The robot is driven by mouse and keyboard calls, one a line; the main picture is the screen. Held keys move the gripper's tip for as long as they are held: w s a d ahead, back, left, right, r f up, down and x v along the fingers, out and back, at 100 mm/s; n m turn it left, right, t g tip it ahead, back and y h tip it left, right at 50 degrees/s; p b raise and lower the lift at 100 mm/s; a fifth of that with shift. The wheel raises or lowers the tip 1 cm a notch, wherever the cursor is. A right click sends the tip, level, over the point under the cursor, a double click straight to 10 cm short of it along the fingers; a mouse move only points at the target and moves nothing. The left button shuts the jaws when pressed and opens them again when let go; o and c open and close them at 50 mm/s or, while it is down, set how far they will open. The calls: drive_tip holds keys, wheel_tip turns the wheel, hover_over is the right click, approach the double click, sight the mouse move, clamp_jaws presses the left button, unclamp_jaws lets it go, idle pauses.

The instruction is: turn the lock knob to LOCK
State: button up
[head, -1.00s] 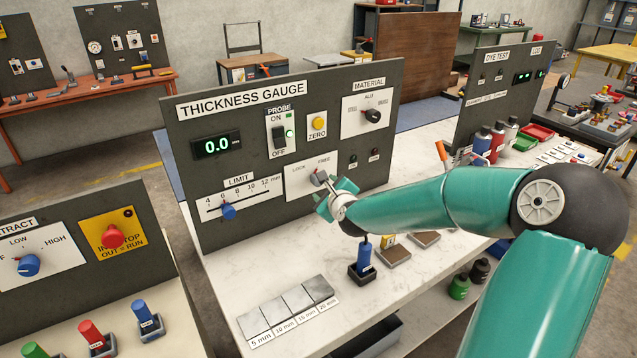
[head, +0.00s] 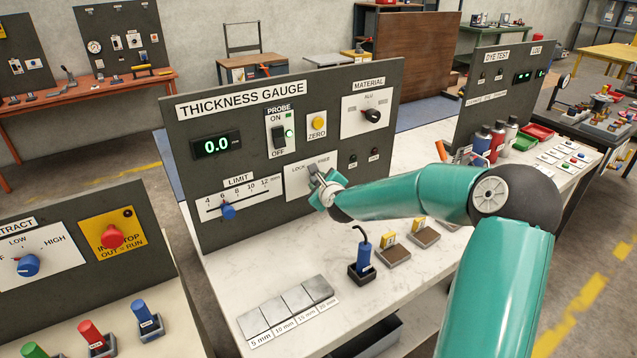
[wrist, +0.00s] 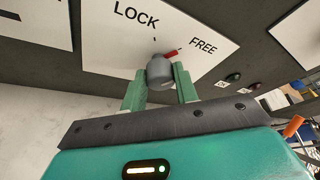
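The lock knob (wrist: 160,70) is a grey round knob with a red pointer on a white plate marked LOCK and FREE. In the wrist view its red pointer is turned toward FREE. My gripper (wrist: 160,84) has one green finger on each side of the knob, very close to it. Whether both fingers press on it cannot be told. In the head view my gripper (head: 322,190) is at the plate (head: 299,184) and mostly hides the knob.
The LIMIT slider (head: 228,211) is left of the plate and the ZERO button (head: 317,122) above it. The blue-handled probe (head: 363,256) stands in its holder on the bench below my arm. Metal blocks (head: 285,306) lie at the bench front.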

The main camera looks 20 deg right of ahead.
drive_tip(key=shift+n, duration=0.3)
drive_tip(key=shift+c, duration=0.3)
drive_tip(key=shift+a+f+n+t+h, duration=0.1)
drive_tip(key=shift+a+n+t+h, duration=0.1)
drive_tip(key=shift+n+t+h, duration=0.5)
drive_tip(key=shift+f+n+t+h, duration=0.15)
drive_tip(key=shift+n+t, duration=0.4)
drive_tip(key=shift+n, duration=1.1)
drive_tip(key=shift+f+n+t+h, duration=0.15)
drive_tip(key=shift+n+t, duration=0.35)
drive_tip(key=shift+n, duration=1.2)
drive_tip(key=shift+f+n+t+h, duration=0.15)
drive_tip(key=shift+n+t, duration=0.4)
drive_tip(key=shift+n, duration=1.1)
drive_tip(key=o, duration=1)
